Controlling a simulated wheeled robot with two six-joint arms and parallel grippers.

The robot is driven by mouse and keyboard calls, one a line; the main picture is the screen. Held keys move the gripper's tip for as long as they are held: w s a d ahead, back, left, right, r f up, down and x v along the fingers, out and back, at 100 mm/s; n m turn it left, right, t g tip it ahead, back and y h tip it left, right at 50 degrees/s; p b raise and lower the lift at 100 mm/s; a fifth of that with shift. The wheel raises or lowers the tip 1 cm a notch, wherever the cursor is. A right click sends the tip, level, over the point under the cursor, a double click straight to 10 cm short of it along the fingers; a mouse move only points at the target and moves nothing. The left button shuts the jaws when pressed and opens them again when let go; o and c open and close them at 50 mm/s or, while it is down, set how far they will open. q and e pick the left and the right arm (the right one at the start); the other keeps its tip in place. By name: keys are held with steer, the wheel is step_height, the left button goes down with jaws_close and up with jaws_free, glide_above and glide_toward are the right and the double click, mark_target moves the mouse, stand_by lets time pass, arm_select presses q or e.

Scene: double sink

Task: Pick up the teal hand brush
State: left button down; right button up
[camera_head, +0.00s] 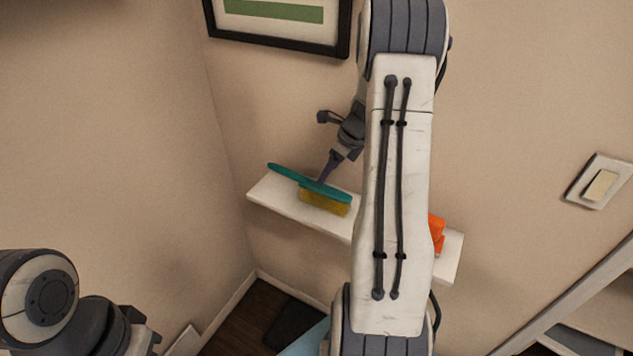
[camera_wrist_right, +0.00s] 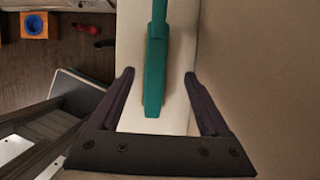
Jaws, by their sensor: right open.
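The teal hand brush (camera_head: 309,186) lies on a white wall shelf, with its yellow bristles (camera_head: 324,203) facing down and its handle pointing left in the head view. My right gripper (camera_head: 327,173) is at the brush, by the middle of its teal body. In the right wrist view the brush (camera_wrist_right: 155,75) lies between the two open fingers of the right gripper (camera_wrist_right: 160,88), with a gap on both sides. My left arm shows at the lower left of the head view, but its fingers are not visible.
The white shelf (camera_head: 278,198) is fixed to the beige wall. An orange object (camera_head: 437,233) stands on it to the right, partly hidden behind my right arm. A framed picture (camera_head: 279,45) hangs above. In the wrist view, a blue and orange object (camera_wrist_right: 36,24) is at upper left.

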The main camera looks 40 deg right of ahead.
mark_target(317, 188)
steer(key=x, duration=0.3)
steer(key=p+x, duration=0.1)
steer(key=x, duration=0.5)
steer(key=shift+a, duration=0.4)
jaws_close()
